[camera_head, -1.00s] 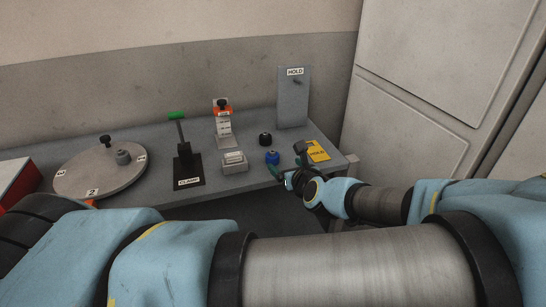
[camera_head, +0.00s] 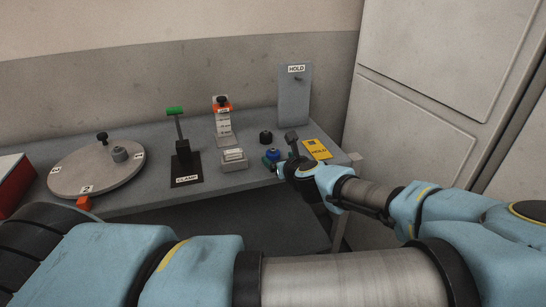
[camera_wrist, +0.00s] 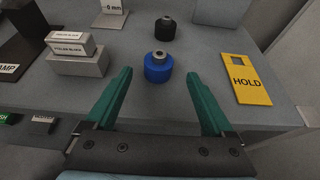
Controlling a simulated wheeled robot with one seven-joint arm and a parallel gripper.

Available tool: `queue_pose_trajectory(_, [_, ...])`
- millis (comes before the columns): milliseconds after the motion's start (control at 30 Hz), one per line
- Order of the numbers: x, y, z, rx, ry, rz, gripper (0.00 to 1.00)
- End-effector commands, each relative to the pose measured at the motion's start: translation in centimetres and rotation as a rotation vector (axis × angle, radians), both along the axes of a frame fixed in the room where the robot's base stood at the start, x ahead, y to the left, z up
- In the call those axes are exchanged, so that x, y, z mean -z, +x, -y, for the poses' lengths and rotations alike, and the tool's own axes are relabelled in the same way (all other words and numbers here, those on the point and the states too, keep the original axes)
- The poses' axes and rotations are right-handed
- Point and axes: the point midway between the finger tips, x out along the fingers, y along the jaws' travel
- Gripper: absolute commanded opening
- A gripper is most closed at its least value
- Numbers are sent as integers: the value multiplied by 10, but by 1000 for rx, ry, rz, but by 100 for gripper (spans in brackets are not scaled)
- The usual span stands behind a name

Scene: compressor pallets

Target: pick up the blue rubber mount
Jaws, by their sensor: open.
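The blue rubber mount (camera_wrist: 158,68) is a short blue cylinder with a grey metal stud on top. It stands upright on the grey bench, near the front edge. In the head view the blue mount (camera_head: 272,154) is partly hidden by my gripper (camera_head: 280,162). In the wrist view my gripper (camera_wrist: 166,100) is open, with its two green fingers apart. The blue mount is centred between the fingers and a little beyond their tips. Nothing is held. A black mount (camera_wrist: 166,28) of similar shape stands just behind the blue one.
A yellow HOLD tag (camera_wrist: 245,80) lies to the right. Grey labelled blocks (camera_wrist: 76,54) stand to the left. The CLAMP lever stand (camera_head: 184,165), a round numbered turntable (camera_head: 98,172) and an upright HOLD panel (camera_head: 294,98) are also on the bench (camera_head: 220,184).

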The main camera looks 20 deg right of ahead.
Motion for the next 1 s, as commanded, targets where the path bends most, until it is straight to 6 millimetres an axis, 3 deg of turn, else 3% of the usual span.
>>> queue_pose_trajectory(267, [13, 36, 1, -2, 0, 0, 87])
queue_pose_trajectory(567, [18, 41, 2, 0, 0, 0, 87])
queue_pose_trajectory(1000, [18, 41, 2, 0, 0, 0, 40])
